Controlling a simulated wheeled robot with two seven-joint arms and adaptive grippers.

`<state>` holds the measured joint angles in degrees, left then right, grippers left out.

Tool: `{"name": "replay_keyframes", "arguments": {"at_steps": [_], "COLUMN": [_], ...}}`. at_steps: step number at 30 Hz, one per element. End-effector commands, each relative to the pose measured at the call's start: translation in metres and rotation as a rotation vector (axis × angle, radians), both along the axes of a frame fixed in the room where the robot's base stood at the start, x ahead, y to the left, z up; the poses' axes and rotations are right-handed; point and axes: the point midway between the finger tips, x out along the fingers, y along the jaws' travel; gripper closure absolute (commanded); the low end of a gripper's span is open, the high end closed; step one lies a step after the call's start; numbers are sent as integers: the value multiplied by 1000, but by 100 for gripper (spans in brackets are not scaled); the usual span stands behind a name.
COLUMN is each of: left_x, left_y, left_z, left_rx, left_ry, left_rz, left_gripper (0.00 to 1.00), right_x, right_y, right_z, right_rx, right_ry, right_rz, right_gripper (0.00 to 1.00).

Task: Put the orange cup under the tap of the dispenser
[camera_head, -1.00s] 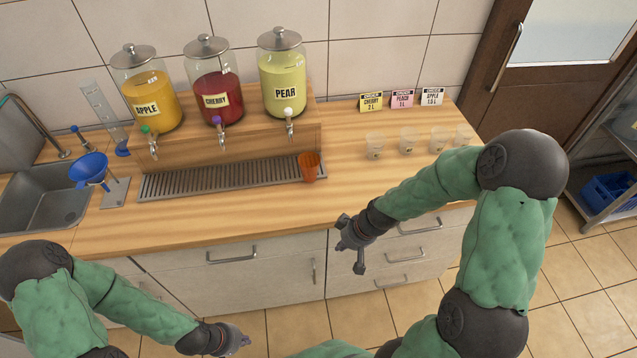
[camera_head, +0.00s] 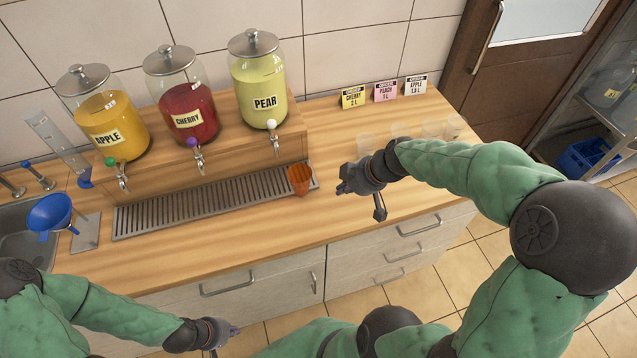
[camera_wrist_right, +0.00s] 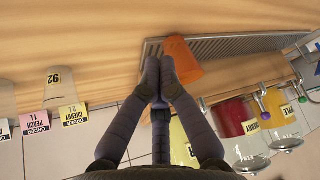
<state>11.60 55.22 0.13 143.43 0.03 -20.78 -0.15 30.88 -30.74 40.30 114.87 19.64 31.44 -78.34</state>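The orange cup (camera_head: 299,181) stands on the right end of the drip tray (camera_head: 150,221), a little right of the pear dispenser's tap (camera_head: 274,142). It also shows in the right wrist view (camera_wrist_right: 193,62), partly hidden behind my fingers. The dispensers hold orange apple (camera_head: 108,127), red cherry (camera_head: 190,116) and pale green pear juice (camera_head: 260,92), each with a tap. My right gripper (camera_head: 359,198) is open and empty over the counter, just right of the cup and apart from it. My left gripper (camera_head: 225,341) is open and empty, low in front of the cabinets.
Order cards (camera_head: 384,91) stand at the back right of the counter. Several clear cups stand near them, partly behind my right arm. A blue funnel (camera_head: 51,214) on a stand and a sink (camera_head: 18,250) are at the left. The counter's front strip (camera_head: 220,250) is clear.

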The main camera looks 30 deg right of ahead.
Motion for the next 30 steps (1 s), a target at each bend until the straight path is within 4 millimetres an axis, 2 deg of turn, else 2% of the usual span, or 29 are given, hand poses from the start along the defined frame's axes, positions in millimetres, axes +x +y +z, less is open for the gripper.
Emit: {"name": "replay_keyframes", "arguments": {"at_steps": [5, 17, 24, 30], "left_x": [-1, 0, 0, 0], "left_y": [0, 0, 0, 0], "left_z": [-5, -19, -8, -5], "left_rx": [0, 0, 0, 0], "left_ry": [1, 1, 0, 0], "left_rz": [0, 0, 0, 0], "left_gripper": [100, 100, 100, 100], "right_x": [10, 43, 69, 78], "right_y": [7, 25, 37, 42], "right_z": [-21, -86, -82, -83], "right_rx": [3, 3, 1, 2], "right_ry": [4, 5, 1, 2], "right_rz": [2, 2, 2, 0], "right_gripper": [100, 100, 100, 100]}}
